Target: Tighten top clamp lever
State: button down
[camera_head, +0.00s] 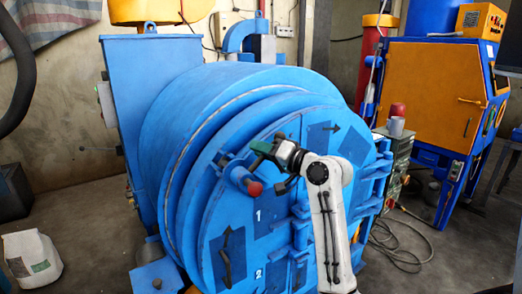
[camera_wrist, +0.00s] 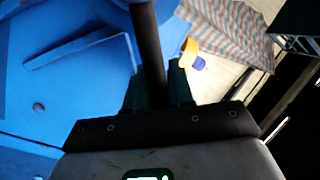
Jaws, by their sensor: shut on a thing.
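The big blue drum (camera_head: 190,110) has a round blue door with the marks 1 and 2. The top clamp is a blue bracket (camera_head: 236,172) at the door's upper left rim, with a red ball (camera_head: 255,189) beside it. My gripper (camera_head: 260,148) is at this clamp, just above the red ball. In the wrist view my gripper (camera_wrist: 157,82) is shut on a dark round bar, the clamp lever (camera_wrist: 147,40), which runs up between the two fingers. The lever's lower end is hidden by the gripper.
An orange and blue cabinet (camera_head: 428,90) stands at the right, with a grey control box (camera_head: 392,155) before it. Cables (camera_head: 400,245) lie on the floor at the right. A white sack (camera_head: 32,262) lies at the lower left.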

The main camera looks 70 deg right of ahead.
jog(key=shift+s+d+f+m+t+h, duration=0.2)
jog(key=shift+d+f+m+t+h, duration=0.1)
jog(key=shift+f+m, duration=0.8)
jog(key=shift+s+d+f+m+t+h, duration=0.25)
jog(key=shift+f+m, duration=0.5)
jog(key=shift+m, duration=0.75)
jog(key=shift+s+d+f+m+t+h, duration=0.15)
jog(key=shift+d+f+m+t+h, duration=0.2)
jog(key=shift+f+m, duration=0.75)
jog(key=shift+r+m, duration=0.2)
jog(key=shift+m, duration=0.1)
jog(key=c, duration=1.1)
grip_release()
jog(key=shift+s, duration=0.1)
jog(key=b+v, duration=0.3)
jog(key=v, duration=0.7)
jog(key=shift+s+a, duration=0.1)
jog(key=shift+s, duration=0.25)
